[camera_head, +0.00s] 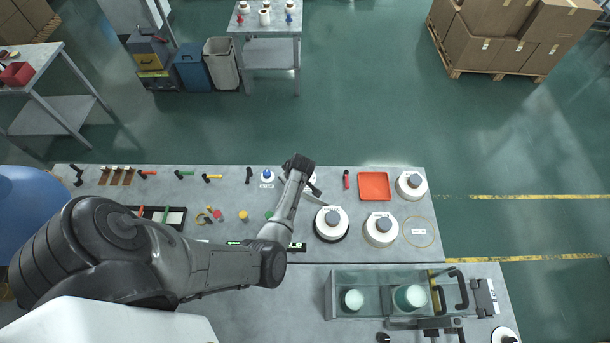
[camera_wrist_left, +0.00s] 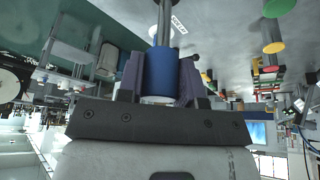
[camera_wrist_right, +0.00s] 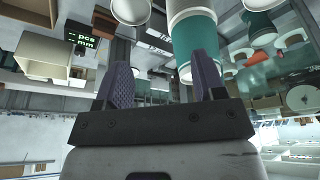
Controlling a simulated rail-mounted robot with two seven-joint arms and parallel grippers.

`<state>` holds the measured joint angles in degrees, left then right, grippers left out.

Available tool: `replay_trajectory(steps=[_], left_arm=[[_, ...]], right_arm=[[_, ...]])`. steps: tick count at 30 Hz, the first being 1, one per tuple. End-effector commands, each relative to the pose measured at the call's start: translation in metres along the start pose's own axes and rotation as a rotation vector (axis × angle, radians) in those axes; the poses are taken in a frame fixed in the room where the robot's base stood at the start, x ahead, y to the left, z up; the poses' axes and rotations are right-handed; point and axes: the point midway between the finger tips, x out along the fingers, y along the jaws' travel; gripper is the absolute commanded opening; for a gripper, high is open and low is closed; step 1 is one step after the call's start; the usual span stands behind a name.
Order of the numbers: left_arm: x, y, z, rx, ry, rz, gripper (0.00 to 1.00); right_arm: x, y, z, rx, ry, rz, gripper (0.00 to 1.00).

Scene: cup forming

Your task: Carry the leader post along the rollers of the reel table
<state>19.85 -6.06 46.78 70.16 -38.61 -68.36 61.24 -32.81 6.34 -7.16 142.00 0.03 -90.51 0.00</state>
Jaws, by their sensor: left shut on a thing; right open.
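My left gripper (camera_wrist_left: 160,85) is shut on a blue cylinder (camera_wrist_left: 160,72) with a thin metal rod along its axis, which looks like the leader post. In the head view my left arm reaches across the grey bench, and its dark gripper end (camera_head: 299,165) is at the bench's far edge; the held post is hidden there. My right gripper (camera_wrist_right: 163,85) is open and empty in the right wrist view, with a teal and white cylinder (camera_wrist_right: 192,40) beyond its fingers. I cannot pick out the right gripper in the head view. The table's rollers cannot be told apart.
White round reels (camera_head: 381,229) stand right of my left forearm, by an orange tray (camera_head: 374,186). A glass-walled trough (camera_head: 378,283) holds teal cylinders in front. A blue-topped item (camera_head: 267,176) stands left of the gripper. Small coloured tools (camera_head: 184,174) lie at the bench's back left.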

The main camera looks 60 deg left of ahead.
Motion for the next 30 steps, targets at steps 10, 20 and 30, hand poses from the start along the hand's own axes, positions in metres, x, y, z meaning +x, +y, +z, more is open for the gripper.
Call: replay_trajectory(steps=[10,20,30], left_arm=[[-0.001,-0.018,0.001,-0.386,0.000,-0.163,0.00],[-0.002,-0.019,0.002,-0.475,-0.001,-0.199,0.00],[0.001,-0.019,0.003,-0.474,-0.001,-0.198,0.00]], right_arm=[[-0.001,0.003,0.003,-0.001,-0.007,0.006,0.63],[0.000,0.006,0.006,-0.011,-0.012,0.015,0.63],[0.002,0.004,0.005,-0.004,-0.008,0.010,0.63]])
